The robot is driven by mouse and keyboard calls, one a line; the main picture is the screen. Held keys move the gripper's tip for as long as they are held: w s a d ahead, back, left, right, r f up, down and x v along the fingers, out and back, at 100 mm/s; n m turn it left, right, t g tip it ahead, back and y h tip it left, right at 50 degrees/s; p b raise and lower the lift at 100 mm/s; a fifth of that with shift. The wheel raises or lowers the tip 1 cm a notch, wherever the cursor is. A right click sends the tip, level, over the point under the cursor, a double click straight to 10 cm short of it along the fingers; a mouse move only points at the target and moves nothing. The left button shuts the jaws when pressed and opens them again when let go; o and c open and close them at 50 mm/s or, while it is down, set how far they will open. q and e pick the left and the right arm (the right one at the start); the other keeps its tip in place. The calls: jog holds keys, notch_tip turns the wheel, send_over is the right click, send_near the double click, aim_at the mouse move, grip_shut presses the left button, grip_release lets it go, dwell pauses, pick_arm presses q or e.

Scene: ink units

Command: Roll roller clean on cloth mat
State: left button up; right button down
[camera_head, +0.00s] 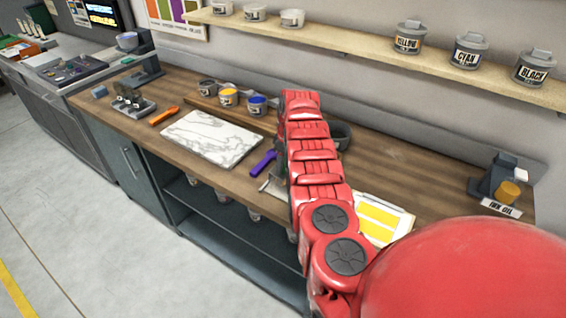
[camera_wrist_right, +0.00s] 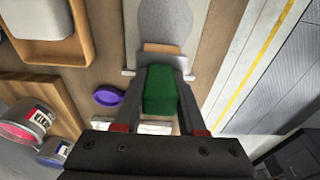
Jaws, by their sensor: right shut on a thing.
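My right gripper (camera_wrist_right: 165,100) is shut on the green handle of a roller (camera_wrist_right: 160,90). The roller's crosswise end lies ahead of the fingers, over a pale beige mat (camera_wrist_right: 206,42) with a large grey rounded patch on it. I cannot tell whether the roller touches the mat. In the head view my red right arm reaches over the bench and hides the gripper and most of the mat. My left gripper is in neither view.
A purple-handled tool (camera_head: 263,163) lies beside my arm. A marbled slab (camera_head: 211,137), an orange tool (camera_head: 163,115) and ink cans (camera_head: 228,97) are to the left. A yellow print (camera_head: 381,220) and an ink oil dispenser (camera_head: 497,180) are to the right.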

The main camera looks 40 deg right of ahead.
jog(key=shift+f+b, duration=0.55)
dwell(0.6)
